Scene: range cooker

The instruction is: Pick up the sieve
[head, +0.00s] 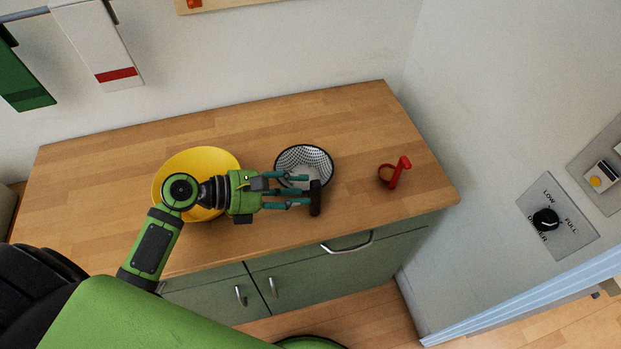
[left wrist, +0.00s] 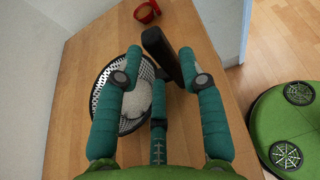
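The sieve (head: 303,157) is a round mesh bowl with a dark rim and a thick dark handle, resting on the wooden counter. Something pale shows inside its bowl. It also shows in the left wrist view (left wrist: 104,92), partly hidden by a finger. My left gripper (head: 308,189) is open, with teal fingers reaching over the near side of the bowl to the handle. In the left wrist view, the handle lies between the fingertips of the gripper (left wrist: 159,62), with gaps on both sides. Whether any finger touches it I cannot tell. My right gripper is not in view.
A yellow bowl (head: 210,158) stands left of the sieve, partly under my left arm. A small red object with a ring (head: 396,173) sits to the right. The wooden counter (head: 345,115) is clear behind, with walls at the back and right.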

